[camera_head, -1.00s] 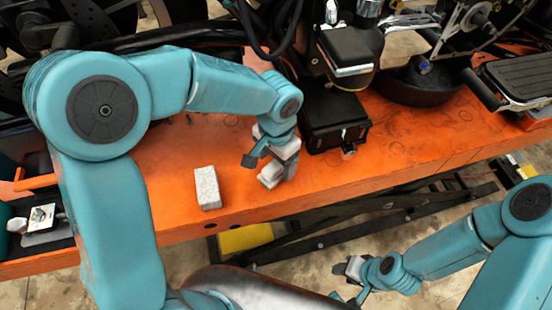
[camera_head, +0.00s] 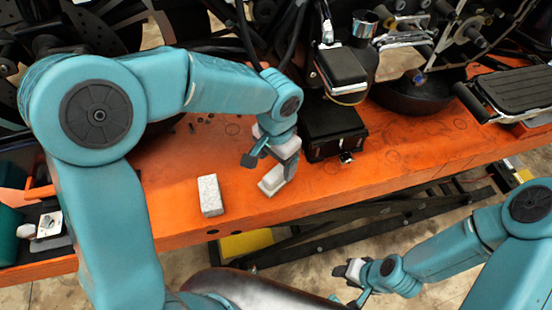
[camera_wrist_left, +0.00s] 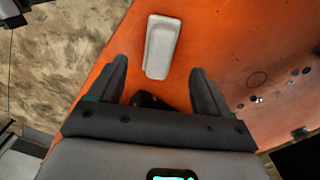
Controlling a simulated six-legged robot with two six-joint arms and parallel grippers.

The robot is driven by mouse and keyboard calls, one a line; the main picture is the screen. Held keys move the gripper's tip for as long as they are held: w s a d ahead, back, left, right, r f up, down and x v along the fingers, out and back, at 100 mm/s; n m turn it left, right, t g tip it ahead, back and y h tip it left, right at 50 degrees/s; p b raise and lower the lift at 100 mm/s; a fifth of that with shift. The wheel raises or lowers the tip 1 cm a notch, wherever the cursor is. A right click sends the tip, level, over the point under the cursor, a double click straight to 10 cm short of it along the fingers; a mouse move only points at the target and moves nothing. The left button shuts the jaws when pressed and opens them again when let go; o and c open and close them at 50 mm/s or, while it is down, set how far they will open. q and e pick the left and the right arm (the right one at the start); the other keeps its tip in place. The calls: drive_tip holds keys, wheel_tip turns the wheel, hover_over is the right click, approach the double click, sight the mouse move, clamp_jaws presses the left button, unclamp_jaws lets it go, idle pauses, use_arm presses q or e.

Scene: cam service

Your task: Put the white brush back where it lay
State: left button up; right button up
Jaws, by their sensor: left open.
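The white brush (camera_head: 272,182) lies on the orange bench top, near its front edge; its underside looks tan. My left gripper (camera_head: 267,164) is open just above and behind it in the head view, and partly covers it. The brush looks apart from both fingers. My right gripper (camera_head: 350,272) is at the lower right, in front of the bench and away from the brush; its jaws are too small to read.
A grey-white speckled block (camera_head: 210,195) stands left of the brush on the bench (camera_head: 360,175). A black box (camera_head: 333,130) and machine parts stand close behind on the right. A black pedal-like plate (camera_head: 515,90) is farther right. The bench's front edge is close to the brush.

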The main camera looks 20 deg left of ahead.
use_arm(q)
drive_tip(key=shift+r+p, duration=0.65)
drive_tip(key=shift+r, duration=0.4)
wheel_tip(320, 180, up, 16)
drive_tip(key=shift+r+p, duration=0.15)
drive_tip(key=shift+p, duration=0.15)
